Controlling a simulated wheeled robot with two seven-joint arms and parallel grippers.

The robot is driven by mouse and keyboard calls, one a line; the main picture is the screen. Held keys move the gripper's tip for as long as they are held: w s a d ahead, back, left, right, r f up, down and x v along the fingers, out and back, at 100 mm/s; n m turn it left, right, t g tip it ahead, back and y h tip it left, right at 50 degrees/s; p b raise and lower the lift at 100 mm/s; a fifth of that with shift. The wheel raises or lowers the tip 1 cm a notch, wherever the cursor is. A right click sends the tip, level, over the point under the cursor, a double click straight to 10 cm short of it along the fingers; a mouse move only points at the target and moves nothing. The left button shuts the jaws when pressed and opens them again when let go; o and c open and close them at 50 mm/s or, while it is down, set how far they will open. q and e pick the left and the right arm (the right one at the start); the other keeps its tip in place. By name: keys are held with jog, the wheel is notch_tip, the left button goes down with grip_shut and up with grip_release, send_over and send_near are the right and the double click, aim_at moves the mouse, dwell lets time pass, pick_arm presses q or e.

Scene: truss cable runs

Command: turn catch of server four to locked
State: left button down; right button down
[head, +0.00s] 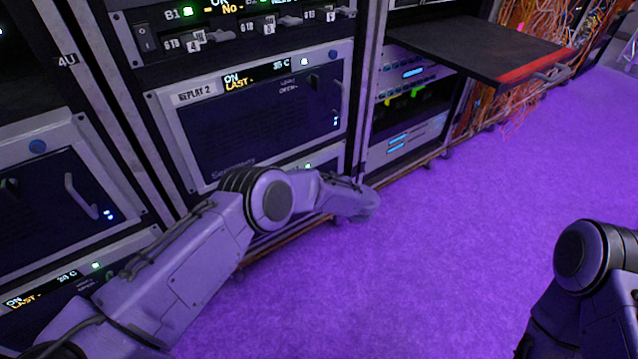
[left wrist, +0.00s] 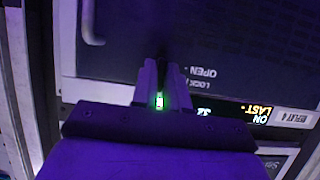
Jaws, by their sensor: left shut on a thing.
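The left wrist view is turned over and shows the dark front of server four (left wrist: 225,40), with its label REPLAY 4 (left wrist: 292,117). OPEN and part of LOCK are printed beside my left gripper (left wrist: 163,65). The gripper is shut on the catch, which is mostly hidden between the fingers, so its exact angle cannot be told. A small green light (left wrist: 159,101) shows between the fingers. In the head view my left arm reaches low along the rack and its gripper is hidden. My right arm shows at lower right, its gripper out of view.
The REPLAY 2 server (head: 265,110) sits above my left arm in the head view. A black shelf with a red edge (head: 535,65) juts out at upper right. A curved handle (left wrist: 90,22) is near the left gripper. The purple floor (head: 430,260) is clear.

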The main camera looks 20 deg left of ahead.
dwell(0.4)
pick_arm(q)
jog(key=c, duration=1.2)
grip_release()
jog(key=shift+c, duration=0.2)
jog(key=shift+d, duration=0.1)
jog(key=p+v, duration=0.3)
jog(key=v, duration=0.7)
jog(key=shift+r+p, duration=0.15)
jog(key=shift+p, duration=0.2)
jog(key=shift+s+d, duration=0.1)
jog(key=shift+d, duration=0.05)
